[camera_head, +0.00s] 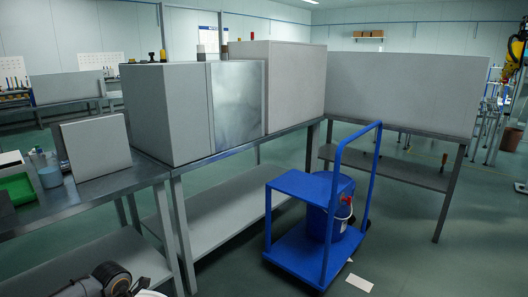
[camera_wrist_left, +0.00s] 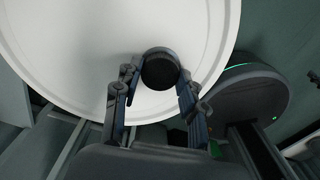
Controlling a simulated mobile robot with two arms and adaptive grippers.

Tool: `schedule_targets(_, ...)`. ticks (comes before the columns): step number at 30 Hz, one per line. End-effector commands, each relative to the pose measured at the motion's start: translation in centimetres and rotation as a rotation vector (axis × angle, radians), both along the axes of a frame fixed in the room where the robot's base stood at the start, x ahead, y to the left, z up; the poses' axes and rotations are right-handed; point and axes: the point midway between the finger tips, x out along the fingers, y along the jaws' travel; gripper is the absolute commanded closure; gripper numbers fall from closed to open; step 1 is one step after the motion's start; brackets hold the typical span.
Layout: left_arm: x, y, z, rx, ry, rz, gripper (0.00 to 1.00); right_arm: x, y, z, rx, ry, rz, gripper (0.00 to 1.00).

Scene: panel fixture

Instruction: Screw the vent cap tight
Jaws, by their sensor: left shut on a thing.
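A round black vent cap (camera_wrist_left: 160,70) stands on a large white round lid (camera_wrist_left: 60,45) in the left wrist view. My left gripper (camera_wrist_left: 157,84) has its two fingers on either side of the cap and is shut on it. The cap's threads and base are hidden, so I cannot tell how far it is screwed in. In the head view a small part of a white round rim (camera_head: 150,293) shows at the bottom edge, beside a dark part of my arm. My right gripper is in neither view.
A steel bench with grey panel boxes (camera_head: 165,115) runs along the back. A blue cart (camera_head: 300,250) carrying a blue bucket (camera_head: 318,225) stands on the floor at right. Open floor lies right of the cart.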

Motion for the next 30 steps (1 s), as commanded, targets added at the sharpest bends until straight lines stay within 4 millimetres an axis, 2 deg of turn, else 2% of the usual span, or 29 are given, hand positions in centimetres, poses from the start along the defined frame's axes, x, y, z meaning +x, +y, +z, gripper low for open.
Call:
schedule_targets(13, 0.1, 0.0, 0.1, -0.001, -0.003, -0.153, 0.94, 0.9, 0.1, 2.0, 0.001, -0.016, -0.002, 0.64)
schedule_targets(23, 0.1, 0.0, 0.1, -0.001, -0.003, -0.159, 0.94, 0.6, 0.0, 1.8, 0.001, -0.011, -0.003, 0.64)
schedule_targets(30, 0.1, 0.0, 0.0, -0.001, -0.003, -0.247, 0.94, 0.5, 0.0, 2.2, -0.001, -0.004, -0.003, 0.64)
